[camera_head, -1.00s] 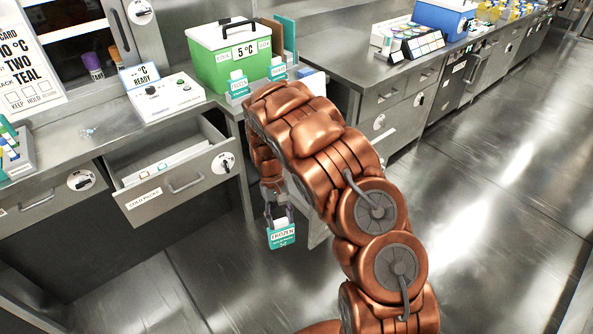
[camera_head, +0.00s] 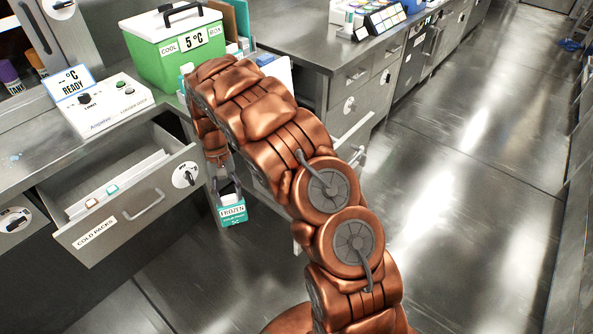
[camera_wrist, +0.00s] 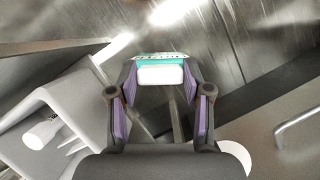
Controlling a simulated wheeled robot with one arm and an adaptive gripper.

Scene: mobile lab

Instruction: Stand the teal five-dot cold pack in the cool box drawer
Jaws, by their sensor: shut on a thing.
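My gripper (camera_head: 229,190) is shut on a teal and white cold pack (camera_head: 232,213) with the word FROZEN on it. The pack hangs upright below the fingers, in the air over the floor, right of the open drawer. Its dots are too small to count. In the wrist view the pack (camera_wrist: 161,75) shows between the two fingers. The green cool box (camera_head: 178,50), marked 5 °C, stands on the counter with its white lid on. My arm hides the front below it. A pale open compartment (camera_wrist: 75,92) with a white object in it shows left in the wrist view.
An open drawer labelled COLD PACKS (camera_head: 140,212) juts out at the left, with white dividers inside. A white control box (camera_head: 105,105) with a READY sign stands above it. A steel counter (camera_head: 310,50) runs along the back right. The floor at the right is clear.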

